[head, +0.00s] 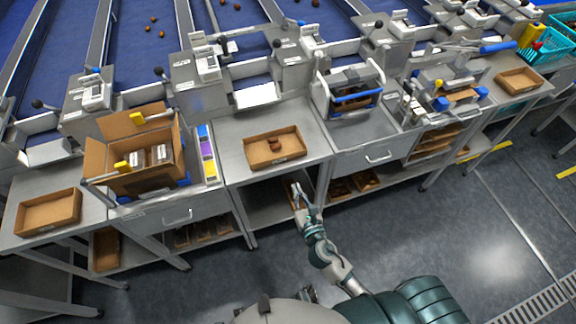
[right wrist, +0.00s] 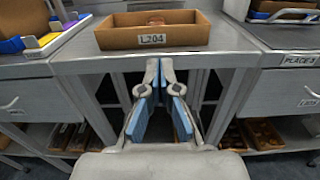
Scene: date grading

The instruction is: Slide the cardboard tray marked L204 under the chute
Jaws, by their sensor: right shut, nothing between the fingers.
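The cardboard tray marked L204 (head: 262,163) sits on the grey bench top, with a few brown dates inside. Its label is readable on the front wall in the right wrist view (right wrist: 115,41). The white chute (head: 257,95) opens behind the tray, and a strip of bare bench lies between them. My right gripper (head: 297,190) is shut and empty, in front of the bench edge and below the tray, apart from it. Its closed fingers show in the right wrist view (right wrist: 160,68). My left gripper is not in view.
A large open carton (head: 108,180) and a strip of coloured blocks (head: 207,152) stand left of the tray. A machine with a blue handle (head: 348,95) stands to the right. Lower shelves under the benches hold more trays.

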